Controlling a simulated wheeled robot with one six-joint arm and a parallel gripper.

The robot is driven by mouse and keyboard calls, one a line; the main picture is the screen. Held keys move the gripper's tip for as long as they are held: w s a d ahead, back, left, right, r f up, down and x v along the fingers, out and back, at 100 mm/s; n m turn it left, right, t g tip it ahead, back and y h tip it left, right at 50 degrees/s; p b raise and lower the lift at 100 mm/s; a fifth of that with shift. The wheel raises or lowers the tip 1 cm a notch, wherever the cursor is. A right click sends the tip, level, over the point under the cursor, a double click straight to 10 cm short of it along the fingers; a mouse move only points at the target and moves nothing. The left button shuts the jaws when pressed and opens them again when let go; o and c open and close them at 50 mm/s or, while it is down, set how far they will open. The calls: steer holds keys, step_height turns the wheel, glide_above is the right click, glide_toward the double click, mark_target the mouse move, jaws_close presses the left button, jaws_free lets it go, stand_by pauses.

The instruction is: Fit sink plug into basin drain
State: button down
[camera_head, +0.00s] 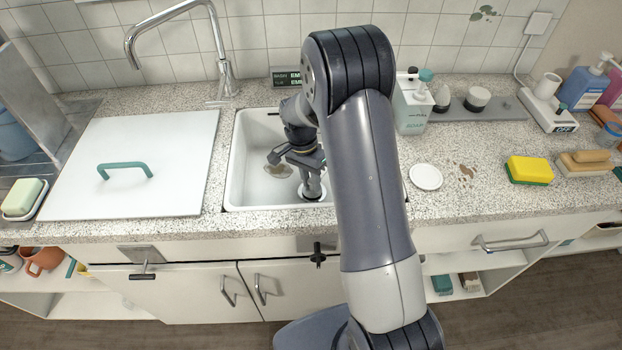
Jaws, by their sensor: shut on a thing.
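The white basin (242,165) is sunk in the speckled counter, below the chrome tap. My gripper (305,168) is down inside the basin, to the right of its middle. Its jaws are shut on a small grey piece that looks like the sink plug (313,190), with a round lower end close to the basin floor near the front wall. The drain cannot be made out for certain; it may be hidden under the plug or my gripper. A brownish patch (279,170) shows on the basin floor to the left. My arm covers the basin's right side.
A white lid with a green handle (124,170) lies left of the basin. The tap (222,80) stands behind. A soap bottle (413,105), a white saucer (426,177) and a yellow sponge (529,170) are on the right. The basin's front rim is close to my arm.

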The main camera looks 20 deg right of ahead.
steer(key=shift+f, duration=0.4)
steer(key=c, duration=1.1)
jaws_free()
steer(key=shift+c, duration=0.2)
steer(key=shift+r, duration=0.1)
steer(key=v, duration=1)
steer(key=shift+r+b, duration=0.35)
steer(key=p+x, duration=0.1)
steer(key=x, duration=0.9)
